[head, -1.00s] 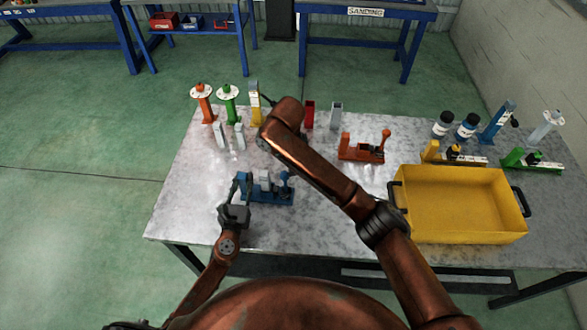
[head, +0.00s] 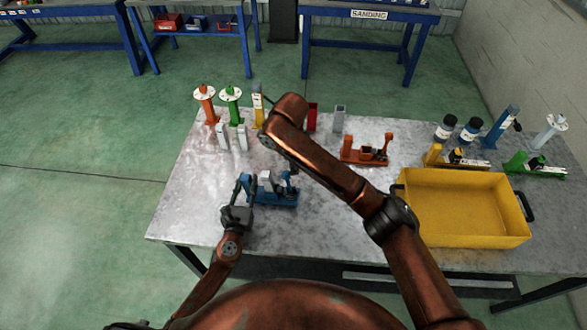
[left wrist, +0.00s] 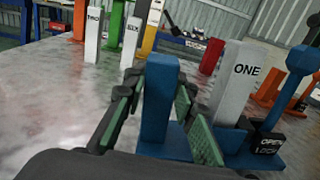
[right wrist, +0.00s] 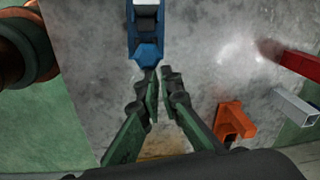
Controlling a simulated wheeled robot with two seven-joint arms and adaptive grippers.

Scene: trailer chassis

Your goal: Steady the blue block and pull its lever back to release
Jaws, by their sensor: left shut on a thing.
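The blue block (head: 272,199) lies on the metal table's front left. It has an upright post (left wrist: 157,100) at its left end, a pale block marked ONE (left wrist: 237,80) in its middle, and a round-topped lever (left wrist: 300,62) at its right end beside an OPEN/LOCK label. My left gripper (head: 238,208) is shut on the post, one finger on each side. My right gripper (right wrist: 159,72) points at the blue block's lever end (right wrist: 147,52). Its fingers are slightly apart with nothing visible between them. In the head view my right arm mostly hides it.
Several posts and small blocks, including an orange post (head: 207,108), stand at the back left. The front middle of the table is bare.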

